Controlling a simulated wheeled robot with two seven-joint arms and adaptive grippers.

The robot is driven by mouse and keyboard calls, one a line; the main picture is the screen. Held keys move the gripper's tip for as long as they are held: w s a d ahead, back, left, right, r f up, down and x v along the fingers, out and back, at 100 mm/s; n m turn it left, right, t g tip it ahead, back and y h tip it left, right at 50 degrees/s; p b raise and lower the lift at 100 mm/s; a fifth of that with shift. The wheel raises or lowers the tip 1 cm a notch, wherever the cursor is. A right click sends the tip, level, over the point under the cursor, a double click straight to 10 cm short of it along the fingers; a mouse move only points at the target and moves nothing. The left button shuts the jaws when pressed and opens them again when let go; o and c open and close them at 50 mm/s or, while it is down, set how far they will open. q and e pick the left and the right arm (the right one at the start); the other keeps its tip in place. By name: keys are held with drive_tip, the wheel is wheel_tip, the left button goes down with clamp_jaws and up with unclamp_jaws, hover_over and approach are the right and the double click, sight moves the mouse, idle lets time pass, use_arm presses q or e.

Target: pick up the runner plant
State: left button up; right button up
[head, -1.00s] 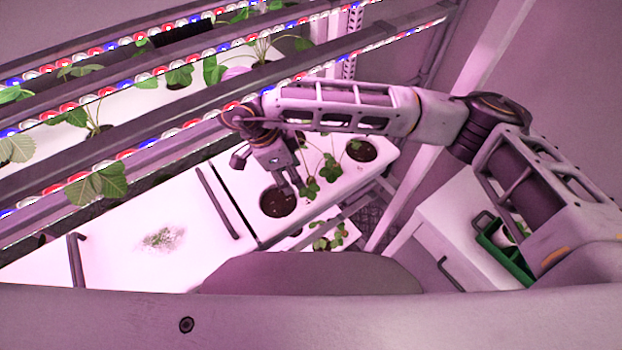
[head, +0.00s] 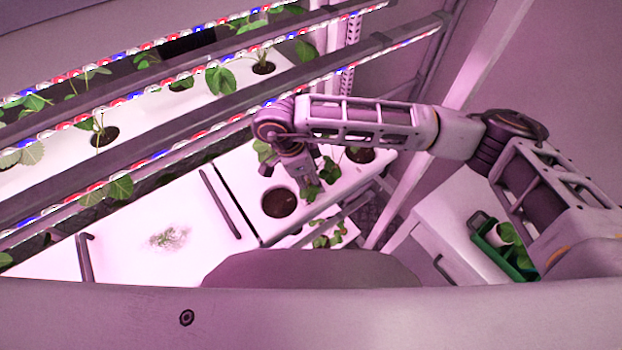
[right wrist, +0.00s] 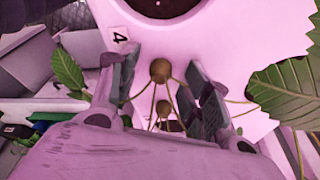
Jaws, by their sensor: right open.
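The runner plant shows as thin stems with green leaves (head: 329,170) at the white trough, partly hidden by my arm. In the right wrist view, thin stems and a small brown round piece (right wrist: 160,70) lie between the two fingers, with a second brown piece below it. My right gripper (head: 308,186) points down over the trough among the leaves. In the right wrist view its fingers (right wrist: 160,92) are apart, one on each side of the stems, with no clear contact. My left gripper is not in view.
A soil-filled hole (head: 278,203) is just left of my right gripper, and another (head: 360,154) lies beyond it. Light bars (head: 190,140) cross above the rack at left. A green tray (head: 500,248) stands on a white cabinet at right. Large leaves (right wrist: 290,92) flank the gripper.

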drive_tip(key=shift+c, duration=0.4)
drive_tip(key=c, duration=0.7)
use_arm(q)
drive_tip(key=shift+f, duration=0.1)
use_arm(e)
drive_tip(key=shift+r, duration=0.1)
